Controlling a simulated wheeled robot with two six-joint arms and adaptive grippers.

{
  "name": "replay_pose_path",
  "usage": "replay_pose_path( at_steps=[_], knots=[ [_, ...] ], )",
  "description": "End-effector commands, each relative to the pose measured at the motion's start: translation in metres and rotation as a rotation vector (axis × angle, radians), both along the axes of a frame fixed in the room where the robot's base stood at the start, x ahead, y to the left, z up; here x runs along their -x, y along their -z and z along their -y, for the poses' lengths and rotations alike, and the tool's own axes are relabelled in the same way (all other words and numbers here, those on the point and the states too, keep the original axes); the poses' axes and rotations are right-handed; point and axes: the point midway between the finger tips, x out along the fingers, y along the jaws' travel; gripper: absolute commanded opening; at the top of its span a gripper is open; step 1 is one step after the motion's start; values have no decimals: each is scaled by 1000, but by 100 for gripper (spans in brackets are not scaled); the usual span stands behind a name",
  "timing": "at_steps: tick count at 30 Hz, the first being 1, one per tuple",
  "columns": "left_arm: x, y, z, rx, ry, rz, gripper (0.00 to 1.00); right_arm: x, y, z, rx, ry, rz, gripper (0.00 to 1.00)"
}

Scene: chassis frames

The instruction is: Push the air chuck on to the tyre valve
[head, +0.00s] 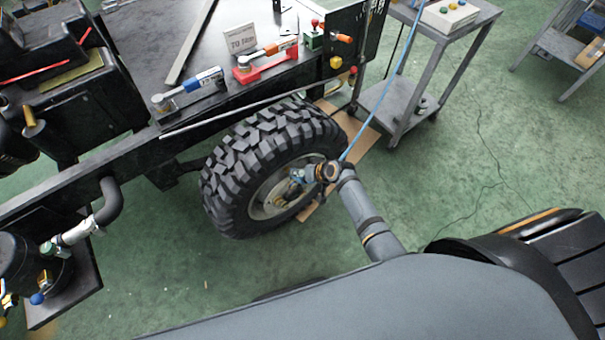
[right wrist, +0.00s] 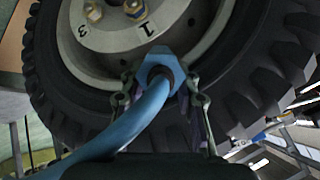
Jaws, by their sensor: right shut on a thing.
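The tyre (head: 235,165) is a black knobbly one on a wheel with a pale rim (head: 283,190). My right gripper (head: 300,176) is in front of the rim. In the right wrist view, my right gripper (right wrist: 165,95) is shut on the blue air chuck (right wrist: 158,60), one finger on each side. The chuck points at the rim (right wrist: 120,38) near its lower edge, below the wheel nuts marked 1 and 3. The blue hose (right wrist: 125,125) runs from it to the lower left. The tyre valve is hidden behind the chuck, so I cannot tell whether they touch. My left gripper is out of view.
The black chassis frame (head: 190,128) carries torque wrenches and a "70 Nm" sign (head: 243,39). A grey trolley (head: 392,98) stands behind the wheel, and the blue hose (head: 383,82) comes down past it. Brown board (head: 368,141) lies under the tyre.

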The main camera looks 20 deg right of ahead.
Motion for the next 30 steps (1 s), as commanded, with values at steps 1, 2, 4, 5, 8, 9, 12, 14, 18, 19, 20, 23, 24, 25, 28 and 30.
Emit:
replay_pose_path(
  at_steps=[1, 2, 4, 5, 8, 9, 12, 14, 18, 19, 20, 23, 24, 25, 28, 30],
  knots=[
    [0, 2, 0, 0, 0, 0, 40, -2, 1, -1, -1, 0, 1, 0],
    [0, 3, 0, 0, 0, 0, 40, -2, 2, -1, -1, 0, 1, 0],
    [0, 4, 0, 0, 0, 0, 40, -3, 3, -1, 0, 0, 1, 0],
    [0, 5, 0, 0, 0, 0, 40, -4, 3, -1, 0, 0, 1, 0],
    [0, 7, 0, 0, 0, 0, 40, -6, 5, -2, 0, 0, 1, 0],
    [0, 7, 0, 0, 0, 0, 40, -6, 5, -2, 0, 0, 1, 0],
    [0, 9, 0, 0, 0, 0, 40, -8, 7, -3, 0, 0, 1, 0],
    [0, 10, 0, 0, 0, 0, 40, -10, 8, -3, 0, 0, 1, 0],
    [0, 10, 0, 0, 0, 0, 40, -10, 7, -4, 0, 0, 1, 42],
    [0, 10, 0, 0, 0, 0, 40, -10, 7, -4, 0, 0, 1, 46],
    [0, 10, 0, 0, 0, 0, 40, -10, 7, -4, 0, 0, 1, 50],
    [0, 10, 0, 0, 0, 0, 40, -10, 7, -4, 0, 0, 0, 57],
    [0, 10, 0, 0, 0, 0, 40, -10, 7, -4, 0, 0, 0, 57],
    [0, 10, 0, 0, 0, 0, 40, -10, 7, -4, 0, 0, 0, 57],
    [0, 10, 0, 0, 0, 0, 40, -10, 7, -4, 0, 0, 0, 57],
    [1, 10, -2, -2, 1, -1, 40, -9, 8, -3, 0, 0, -1, 57]
  ],
)
